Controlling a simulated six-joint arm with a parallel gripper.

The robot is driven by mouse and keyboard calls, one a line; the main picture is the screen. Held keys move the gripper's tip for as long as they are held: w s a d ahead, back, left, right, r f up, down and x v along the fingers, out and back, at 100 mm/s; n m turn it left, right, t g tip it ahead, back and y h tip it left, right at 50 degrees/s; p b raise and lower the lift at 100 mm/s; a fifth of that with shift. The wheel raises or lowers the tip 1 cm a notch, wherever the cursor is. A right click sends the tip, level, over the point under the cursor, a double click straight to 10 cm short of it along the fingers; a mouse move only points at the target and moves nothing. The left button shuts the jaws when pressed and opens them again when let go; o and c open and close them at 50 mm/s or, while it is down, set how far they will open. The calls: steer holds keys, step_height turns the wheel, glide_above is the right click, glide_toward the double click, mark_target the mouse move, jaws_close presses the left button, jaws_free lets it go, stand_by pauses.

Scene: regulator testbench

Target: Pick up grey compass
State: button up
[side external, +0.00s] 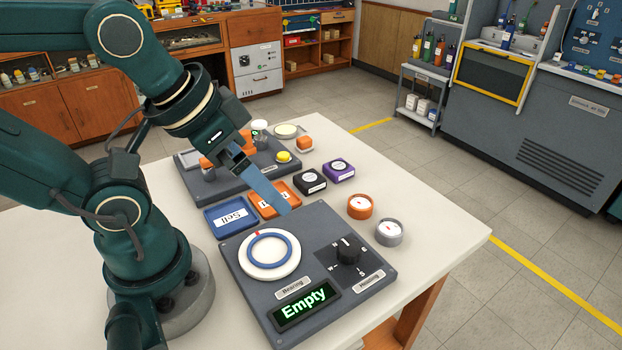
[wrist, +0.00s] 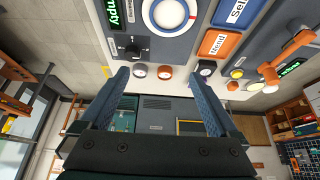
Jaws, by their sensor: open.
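The grey compass (side external: 389,232) is a small round case with a white face, on the white table near its right edge, to the right of the orange compass (side external: 360,206). In the wrist view the grey compass (wrist: 140,71) and orange compass (wrist: 165,72) show side by side between the fingers. My gripper (side external: 284,208) is above the table, left of both compasses, over the area between the trays and the dial panel. Its two fingers (wrist: 158,77) are spread apart with nothing held between them.
The dark panel (side external: 325,231) carries a white and blue ring dial (side external: 269,254), a black knob (side external: 348,250) and an "Empty" display (side external: 305,304). A blue "Sell" tray (side external: 231,216), black box (side external: 310,181) and purple box (side external: 339,170) stand behind. Bare table surrounds the compasses.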

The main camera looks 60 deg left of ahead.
steer(key=w+r+n+t, duration=0.1)
steer(key=w+r+n, duration=0.2)
steer(key=w, duration=0.3)
steer(key=g, duration=0.2)
glide_above(390, 227)
steer(key=s, duration=0.2)
steer(key=shift+m+y, duration=0.3)
steer(key=shift+y, duration=0.1)
step_height(390, 227, down, 13)
steer(key=shift+d+r, duration=0.1)
steer(key=shift+r, duration=0.1)
steer(key=shift+d+f, duration=0.1)
steer(key=shift+f, duration=0.55)
steer(key=shift+x, duration=2.15)
